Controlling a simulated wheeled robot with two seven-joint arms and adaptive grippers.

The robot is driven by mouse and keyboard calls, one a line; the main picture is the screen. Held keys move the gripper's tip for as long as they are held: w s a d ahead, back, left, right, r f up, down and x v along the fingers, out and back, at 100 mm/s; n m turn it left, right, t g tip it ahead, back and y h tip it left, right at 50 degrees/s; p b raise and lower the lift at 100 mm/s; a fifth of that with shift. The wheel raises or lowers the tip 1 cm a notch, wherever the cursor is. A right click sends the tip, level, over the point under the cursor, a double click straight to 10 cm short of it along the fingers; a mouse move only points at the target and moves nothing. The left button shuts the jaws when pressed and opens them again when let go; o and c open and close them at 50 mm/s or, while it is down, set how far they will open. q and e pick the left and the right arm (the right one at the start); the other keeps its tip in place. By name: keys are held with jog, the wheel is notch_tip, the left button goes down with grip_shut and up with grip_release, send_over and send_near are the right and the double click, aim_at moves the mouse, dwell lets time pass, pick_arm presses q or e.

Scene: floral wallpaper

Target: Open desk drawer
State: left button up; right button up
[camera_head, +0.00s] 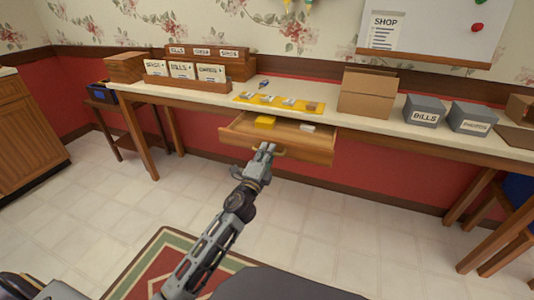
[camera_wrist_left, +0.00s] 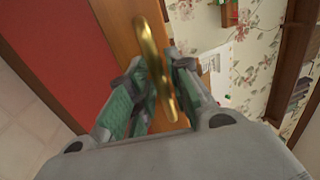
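The desk drawer (camera_head: 290,143) is pulled out from under the white-topped desk (camera_head: 215,98), and its inside shows. A yellow item (camera_head: 265,122) and a small white item (camera_head: 307,128) lie in it. My left gripper (camera_head: 266,149) is at the drawer's front. In the left wrist view the gold drawer handle (camera_wrist_left: 153,62) passes between the two fingers (camera_wrist_left: 158,88), which close in on it from both sides. The fingers hide part of the handle. My right gripper is in neither view.
On the desk stand a file organizer (camera_head: 185,68), a yellow mat with small items (camera_head: 245,99), a cardboard box (camera_head: 366,95) and grey bins (camera_head: 424,111). A stool (camera_head: 110,110) stands at left. A rug (camera_head: 150,258) covers some of the otherwise clear tiled floor before the drawer.

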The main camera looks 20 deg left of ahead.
pick_arm(q)
jog(key=shift+s, duration=0.1)
jog(key=s+f, duration=0.2)
jog(key=s, duration=0.9)
jog(key=shift+s+a+f, duration=0.15)
jog(key=shift+s+a, duration=0.05)
jog(key=shift+s, duration=0.05)
dwell(0.7)
dwell(0.6)
